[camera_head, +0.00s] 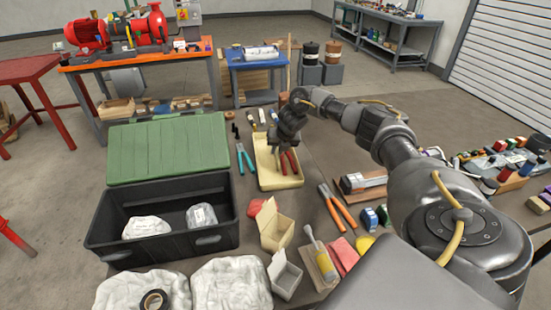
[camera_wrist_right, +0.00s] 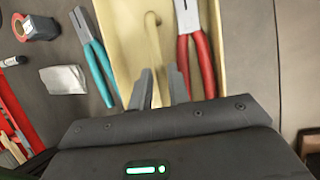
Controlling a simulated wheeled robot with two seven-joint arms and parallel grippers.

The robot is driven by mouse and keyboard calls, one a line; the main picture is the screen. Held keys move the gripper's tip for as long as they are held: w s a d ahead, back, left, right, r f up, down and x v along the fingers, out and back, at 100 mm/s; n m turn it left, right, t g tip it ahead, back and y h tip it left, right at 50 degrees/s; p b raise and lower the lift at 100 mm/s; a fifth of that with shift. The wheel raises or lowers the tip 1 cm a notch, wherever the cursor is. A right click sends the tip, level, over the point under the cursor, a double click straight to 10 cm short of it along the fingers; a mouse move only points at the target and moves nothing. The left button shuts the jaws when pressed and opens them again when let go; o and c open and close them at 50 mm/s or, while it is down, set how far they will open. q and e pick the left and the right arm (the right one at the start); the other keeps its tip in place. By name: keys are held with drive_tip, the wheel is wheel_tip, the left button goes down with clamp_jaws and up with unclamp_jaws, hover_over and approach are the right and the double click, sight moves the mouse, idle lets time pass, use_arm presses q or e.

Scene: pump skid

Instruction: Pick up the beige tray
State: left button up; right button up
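The beige tray (camera_head: 267,179) lies on the dark work table, right of the green-lidded black crate. My right gripper (camera_head: 283,150) reaches down over the tray's far half. In the right wrist view the gripper's two fingers (camera_wrist_right: 160,90) point into the tray (camera_wrist_right: 128,30), apart with a gap between them. I cannot tell whether the fingers touch anything. My left gripper is not in view.
A black crate (camera_head: 215,240) with a green lid (camera_head: 168,148) stands left of the tray. Teal pliers (camera_head: 244,157) lie close to the tray's left side. Orange-handled pliers (camera_head: 337,207) lie to its right. Open small boxes (camera_head: 275,228) stand nearer me.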

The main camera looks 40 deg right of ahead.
drive_tip(key=shift+x, duration=0.95)
clamp_jaws()
drive_tip(key=shift+r, duration=0.1)
